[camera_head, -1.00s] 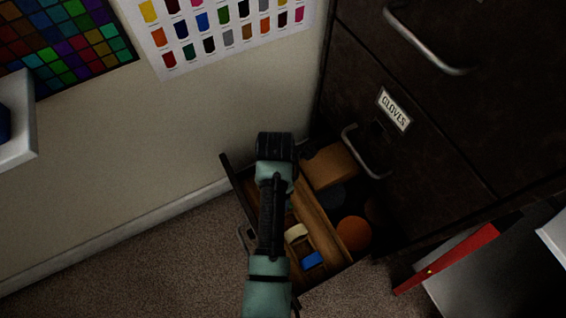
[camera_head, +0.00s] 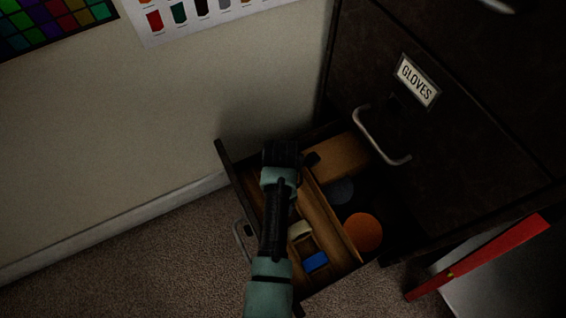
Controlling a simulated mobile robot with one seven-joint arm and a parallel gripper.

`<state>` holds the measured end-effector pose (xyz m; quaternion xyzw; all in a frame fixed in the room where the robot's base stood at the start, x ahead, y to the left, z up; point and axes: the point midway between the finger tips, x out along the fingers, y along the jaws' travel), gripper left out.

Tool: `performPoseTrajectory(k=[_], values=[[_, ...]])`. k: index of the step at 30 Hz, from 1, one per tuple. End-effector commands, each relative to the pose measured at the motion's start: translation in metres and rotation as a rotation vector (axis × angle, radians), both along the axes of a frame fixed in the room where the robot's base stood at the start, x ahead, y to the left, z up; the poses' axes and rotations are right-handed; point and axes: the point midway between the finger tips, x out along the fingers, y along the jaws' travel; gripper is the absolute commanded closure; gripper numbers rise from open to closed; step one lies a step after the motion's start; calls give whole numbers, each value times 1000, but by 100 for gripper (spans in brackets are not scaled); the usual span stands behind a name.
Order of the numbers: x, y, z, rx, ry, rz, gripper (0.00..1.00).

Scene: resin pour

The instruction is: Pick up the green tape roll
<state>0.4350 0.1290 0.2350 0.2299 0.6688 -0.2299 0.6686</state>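No green tape roll shows in the head view; part of the open drawer (camera_head: 228,165) is hidden behind my arm. My gripper (camera_head: 312,160) is over the back of the drawer, its dark end close to a brown box. Its fingers are too dark and small to tell whether they are open or shut. In the drawer lie an orange disc-shaped item (camera_head: 363,232), a dark grey round item (camera_head: 341,191), a blue block (camera_head: 316,262) and a cream item (camera_head: 300,230).
The brown box (camera_head: 345,155) fills the drawer's upper end. A dark cabinet (camera_head: 460,140) with a GLOVES label (camera_head: 417,81) and metal handle (camera_head: 378,140) stands at right. The wall (camera_head: 170,110) is at left. A red bar-like item (camera_head: 480,257) is at lower right.

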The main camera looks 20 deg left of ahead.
Motion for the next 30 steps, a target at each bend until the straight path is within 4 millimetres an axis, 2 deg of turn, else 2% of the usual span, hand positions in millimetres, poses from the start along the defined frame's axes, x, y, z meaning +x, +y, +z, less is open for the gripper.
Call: performPoseTrajectory(k=[5,6,17,30], values=[[0,0,1,0,0,0,30],[0,0,1,0,0,0,34],[0,0,1,0,0,0,98],[0,0,5,0,-1,0,100]])
